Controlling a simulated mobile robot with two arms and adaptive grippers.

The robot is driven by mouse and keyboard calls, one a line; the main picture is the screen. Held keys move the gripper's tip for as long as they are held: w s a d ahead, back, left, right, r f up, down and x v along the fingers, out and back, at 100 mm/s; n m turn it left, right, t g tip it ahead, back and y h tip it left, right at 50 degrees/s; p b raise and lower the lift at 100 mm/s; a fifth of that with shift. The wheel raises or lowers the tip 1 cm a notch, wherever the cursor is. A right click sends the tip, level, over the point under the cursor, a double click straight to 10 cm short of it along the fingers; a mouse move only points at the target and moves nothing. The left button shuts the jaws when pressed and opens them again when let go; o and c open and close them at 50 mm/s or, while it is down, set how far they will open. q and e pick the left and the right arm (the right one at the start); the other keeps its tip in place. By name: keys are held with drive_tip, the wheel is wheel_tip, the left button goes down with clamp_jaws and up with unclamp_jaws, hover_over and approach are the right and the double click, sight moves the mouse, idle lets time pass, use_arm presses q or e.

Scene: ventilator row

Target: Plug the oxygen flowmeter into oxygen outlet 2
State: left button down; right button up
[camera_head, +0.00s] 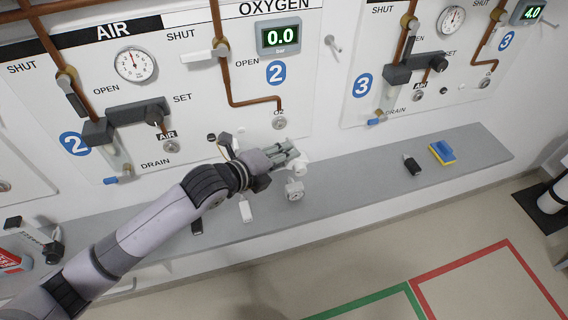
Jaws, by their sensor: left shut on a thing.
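My left gripper (290,153) reaches in from the left over the grey shelf and is shut on the oxygen flowmeter (300,167), a small white fitting. The fingers hide part of the flowmeter. Oxygen outlet 2 (279,123), a small round socket marked O2, is on the wall panel just above the gripper, under the blue number 2 sign (276,73). The flowmeter looks apart from the outlet. A white block-like piece (294,189) shows just below the fingers; I cannot tell whether it belongs to the flowmeter. My right gripper is not in view.
The grey shelf (350,183) runs along the wall and holds a white item (246,210), a dark item (411,164) and a blue-yellow sponge (442,153). The oxygen 2 display (280,36) reads 0.0. Copper pipes and valve levers stick out of the panels. Open floor lies in front.

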use_arm(q)
drive_tip(key=w, duration=0.2)
drive_tip(key=w+a+b, duration=0.1)
drive_tip(key=shift+w, duration=0.35)
drive_tip(key=shift+a+r, duration=0.2)
drive_tip(key=shift+r, duration=0.05)
idle(0.5)
drive_tip(key=shift+w+a+f, duration=0.1)
drive_tip(key=shift+w+a, duration=0.1)
drive_tip(key=shift+w, duration=0.4)
idle(0.7)
drive_tip(key=shift+w+a, duration=0.15)
drive_tip(key=shift+w, duration=0.4)
